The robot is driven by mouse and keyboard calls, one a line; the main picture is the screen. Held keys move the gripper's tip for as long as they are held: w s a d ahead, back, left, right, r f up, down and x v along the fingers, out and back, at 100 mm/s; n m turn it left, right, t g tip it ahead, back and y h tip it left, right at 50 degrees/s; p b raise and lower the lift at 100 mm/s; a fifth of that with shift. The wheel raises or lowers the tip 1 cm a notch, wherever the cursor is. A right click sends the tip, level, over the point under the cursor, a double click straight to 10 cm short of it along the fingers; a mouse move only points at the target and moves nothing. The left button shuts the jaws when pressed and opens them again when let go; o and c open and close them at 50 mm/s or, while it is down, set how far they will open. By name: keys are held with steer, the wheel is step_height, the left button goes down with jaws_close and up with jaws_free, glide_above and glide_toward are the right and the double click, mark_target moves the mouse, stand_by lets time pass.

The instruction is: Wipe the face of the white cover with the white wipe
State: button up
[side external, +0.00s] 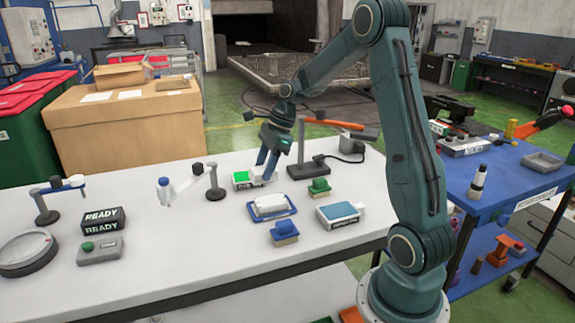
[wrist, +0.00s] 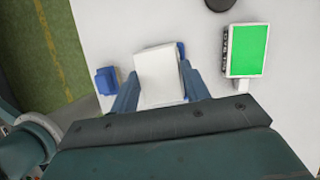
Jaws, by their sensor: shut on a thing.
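My gripper (wrist: 160,92) is shut on the white wipe (wrist: 160,76), which lies between its two fingers in the wrist view. In the side view my gripper (side external: 266,172) points down over the table, beside a green-topped box (side external: 242,180). A white, rounded block, apparently the white cover (side external: 270,203), sits on a blue-rimmed tray (side external: 252,212). In the wrist view the wipe hides most of what lies beneath; a little blue (wrist: 182,50) shows past its right edge. I cannot tell whether the wipe touches anything below.
A blue block (side external: 285,234), a green block (side external: 319,187) and a blue-topped box (side external: 340,213) stand nearby. An orange-armed stand (side external: 308,170) rises behind.

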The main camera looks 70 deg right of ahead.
steer(key=shift+f, duration=2.95)
steer(key=shift+s+f, duration=0.1)
steer(key=shift+f, duration=0.85)
steer(key=shift+s+d, duration=0.55)
steer(key=shift+d, duration=0.1)
steer(key=shift+s+d, duration=0.5)
steer(key=shift+s, duration=0.05)
steer(key=shift+w+a, duration=1.1)
steer(key=shift+a, duration=0.05)
steer(key=shift+s+d+r, duration=0.1)
steer(key=shift+s+d, duration=1.3)
steer(key=shift+d, duration=0.05)
step_height(320, 180, up, 8)
steer(key=shift+w+a, duration=0.15)
